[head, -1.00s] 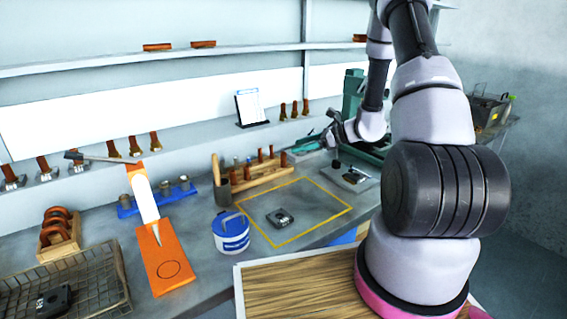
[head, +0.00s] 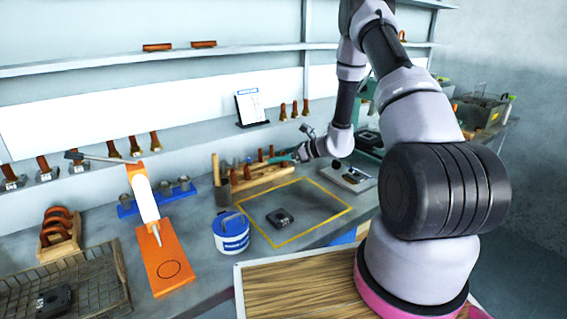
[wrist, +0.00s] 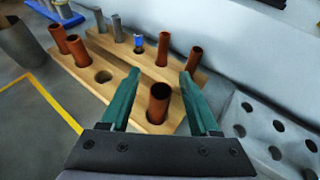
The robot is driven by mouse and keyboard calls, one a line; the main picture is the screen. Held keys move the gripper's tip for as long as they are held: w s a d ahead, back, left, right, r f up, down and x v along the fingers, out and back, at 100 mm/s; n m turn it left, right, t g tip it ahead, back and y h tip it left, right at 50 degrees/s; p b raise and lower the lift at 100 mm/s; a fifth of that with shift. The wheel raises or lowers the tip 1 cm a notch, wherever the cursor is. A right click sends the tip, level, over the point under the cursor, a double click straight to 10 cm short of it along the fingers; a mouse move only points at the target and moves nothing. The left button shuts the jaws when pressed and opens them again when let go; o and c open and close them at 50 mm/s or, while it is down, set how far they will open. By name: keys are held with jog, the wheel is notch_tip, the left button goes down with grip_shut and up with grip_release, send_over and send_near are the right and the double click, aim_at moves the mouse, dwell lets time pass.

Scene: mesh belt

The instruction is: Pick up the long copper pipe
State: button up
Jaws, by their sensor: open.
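My gripper (wrist: 159,74) is open, with its two green fingers apart on either side of a copper pipe (wrist: 159,101) in the wrist view. This pipe stands upright in the wooden rack (wrist: 103,91) and looks the largest from here. I cannot tell whether the fingers touch it. Other copper pipes stand in the rack: one to the right (wrist: 195,58), one further back (wrist: 163,48), and several at the left. In the head view my gripper (head: 284,158) is at the right end of the rack (head: 263,179), and its fingertips are small and partly blurred.
Grey pipes (wrist: 116,28) and a blue-topped one (wrist: 138,42) stand in the rack. A pale block with holes (wrist: 270,130) is close on the right. A dark cup (wrist: 19,43) is at the left. A blue-white tub (head: 231,233) stands nearer, beside the yellow-outlined area (head: 318,226).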

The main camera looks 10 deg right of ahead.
jog(key=shift+w+a+f, duration=0.25)
jog(key=shift+w+a, duration=0.05)
jog(key=shift+a, duration=0.1)
grip_shut()
jog(key=shift+r, duration=0.15)
